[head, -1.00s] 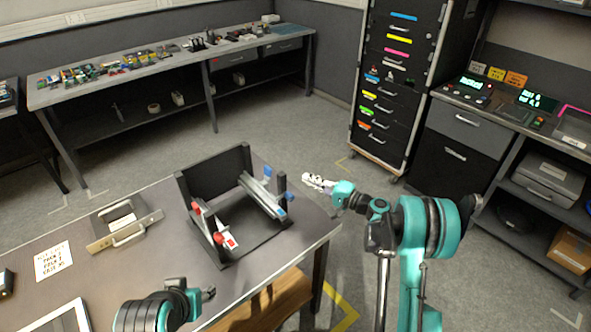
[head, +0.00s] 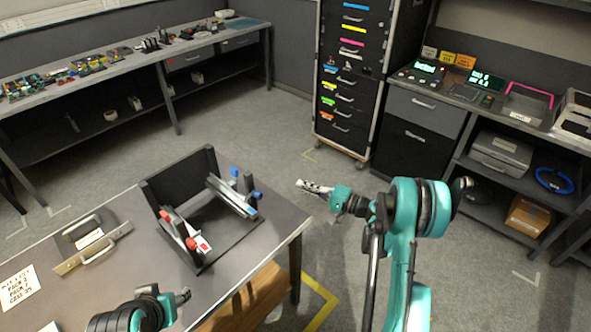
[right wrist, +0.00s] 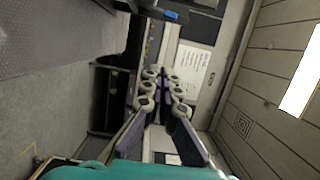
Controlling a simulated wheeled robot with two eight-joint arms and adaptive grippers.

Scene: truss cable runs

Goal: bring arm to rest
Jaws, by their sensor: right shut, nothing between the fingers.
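My right gripper (head: 312,187) is held out in the air just beyond the right edge of the worktable (head: 110,290). It is shut and empty, and it is apart from the black stand (head: 180,174) on that table. In the right wrist view its two linked fingers (right wrist: 163,80) run close together with nothing between them. My left gripper (head: 182,296) is low over the front of the worktable; it is too small to tell whether its fingers are open.
The black stand holds grey bars with red and blue ends. A drawer cabinet (head: 355,90) and a side bench (head: 425,104) stand behind. Grey floor (head: 290,150) between is clear.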

